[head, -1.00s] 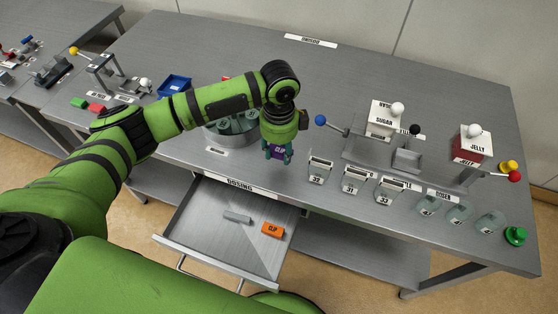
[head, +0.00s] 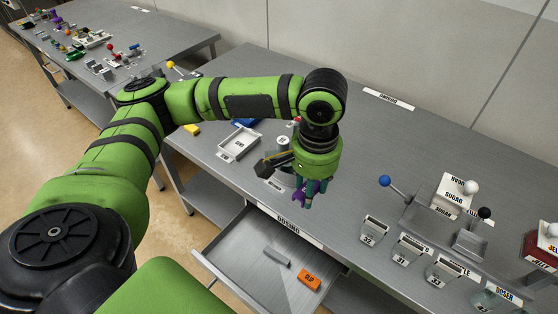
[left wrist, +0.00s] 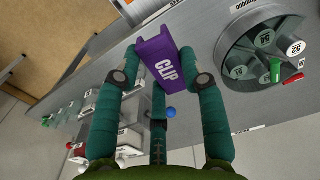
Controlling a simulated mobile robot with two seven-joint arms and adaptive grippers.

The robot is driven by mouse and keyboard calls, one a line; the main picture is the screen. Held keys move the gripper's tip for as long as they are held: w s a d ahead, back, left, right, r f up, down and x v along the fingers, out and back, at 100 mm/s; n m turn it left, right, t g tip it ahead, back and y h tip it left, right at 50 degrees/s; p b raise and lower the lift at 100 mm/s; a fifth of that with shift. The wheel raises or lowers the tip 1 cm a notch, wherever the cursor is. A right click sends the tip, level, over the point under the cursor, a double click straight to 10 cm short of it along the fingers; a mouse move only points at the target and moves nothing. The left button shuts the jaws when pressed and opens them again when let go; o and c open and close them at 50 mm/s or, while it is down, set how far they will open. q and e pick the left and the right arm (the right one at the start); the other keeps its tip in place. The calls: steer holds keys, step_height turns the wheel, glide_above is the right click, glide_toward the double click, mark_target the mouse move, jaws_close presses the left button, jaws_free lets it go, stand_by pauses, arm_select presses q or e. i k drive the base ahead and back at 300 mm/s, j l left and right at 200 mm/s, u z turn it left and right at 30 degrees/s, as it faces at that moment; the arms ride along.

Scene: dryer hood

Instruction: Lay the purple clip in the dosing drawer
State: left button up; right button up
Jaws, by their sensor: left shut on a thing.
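My left gripper (head: 312,192) is shut on the purple clip (head: 299,197). In the left wrist view the clip (left wrist: 165,62), lettered CLIP, is pinched between the teal fingers (left wrist: 160,66). In the head view the gripper partly hides it, and it is held near the table's front edge, up and right of the drawer's middle. The dosing drawer (head: 238,262) is pulled open below the DOSING label (head: 288,224). A grey bar (head: 277,257) and an orange clip (head: 309,279) lie in it, with bare floor to their left. My right gripper is not in view.
A round holder with cups (left wrist: 262,48) stands close to the gripper, mostly hidden in the head view. Several labelled bins (head: 374,230) line the front edge to the right. A blue-knobbed lever (head: 385,181) and a white tray (head: 239,143) stand on the table.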

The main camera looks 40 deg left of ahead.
mark_target(248, 236)
steer(key=k+j+z, duration=0.15)
steer(key=j, duration=0.3)
steer(key=k+j+z, duration=0.15)
steer(key=j, duration=0.3)
steer(key=k+j+z, duration=0.15)
steer(key=j, duration=0.25)
steer(key=k+j+z, duration=0.15)
steer(key=j, duration=0.25)
steer(key=k, duration=0.05)
